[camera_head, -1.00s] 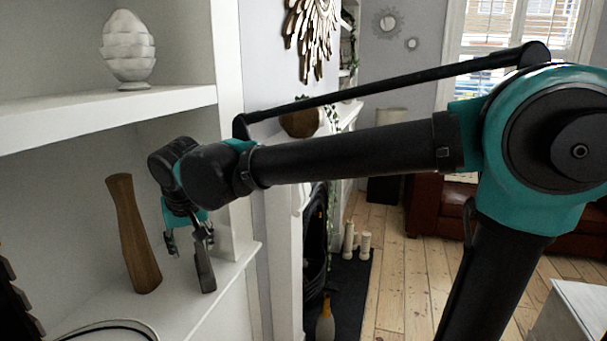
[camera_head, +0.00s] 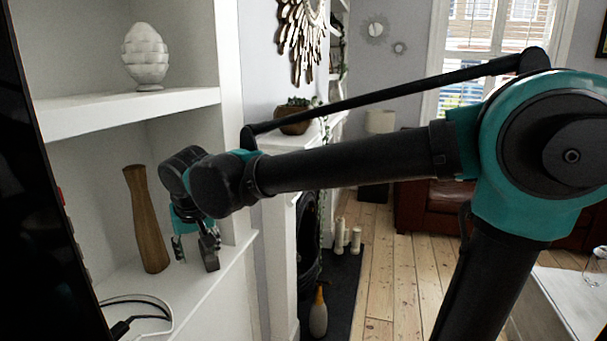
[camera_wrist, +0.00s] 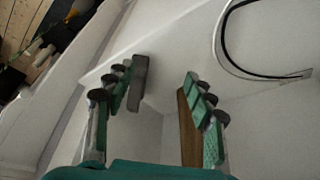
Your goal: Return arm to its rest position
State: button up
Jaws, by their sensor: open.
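My arm stretches across the head view to the left, with its end over the lower white shelf. My gripper (camera_head: 195,246) is open and points down, with nothing visible held between its fingers. It is just right of a tall brown wooden vase (camera_head: 147,220) that stands upright on the shelf. A small dark grey upright object (camera_head: 210,252) shows by the right finger, near the shelf's front edge. In the wrist view the open fingers (camera_wrist: 160,100) flank bare white surface. The grey object (camera_wrist: 138,84) shows by the left finger, and the vase (camera_wrist: 187,128) is partly hidden behind the right one.
A large black panel (camera_head: 40,200) stands close at the left. Cables (camera_head: 135,315) lie on the lower white shelf (camera_head: 205,292). A white pinecone ornament (camera_head: 146,58) stands on the upper shelf (camera_head: 120,112). Floorboards (camera_head: 410,265) are clear beyond the fireplace.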

jog(key=w+d+f+m, duration=0.1)
jog(key=w+d+f, duration=0.15)
jog(key=d, duration=0.55)
jog(key=w+d+f+m+h, duration=0.15)
jog(key=d+f, duration=0.25)
jog(key=d, duration=0.4)
jog(key=w+d+f+y, duration=0.1)
jog(key=w+d+f, duration=0.25)
jog(key=d, duration=0.45)
jog(key=s+d+f+m, duration=0.1)
jog(key=s+d+f, duration=0.3)
jog(key=d, duration=0.5)
jog(key=s+d+f+m+h, duration=0.1)
jog(key=s+d+f, duration=0.3)
jog(key=d, duration=0.6)
notch_tip(320, 180, down, 3)
jog(key=shift+s+d+r+m, duration=0.2)
jog(key=shift+s+m, duration=0.2)
jog(key=shift+m, duration=0.05)
jog(key=shift+h, duration=0.25)
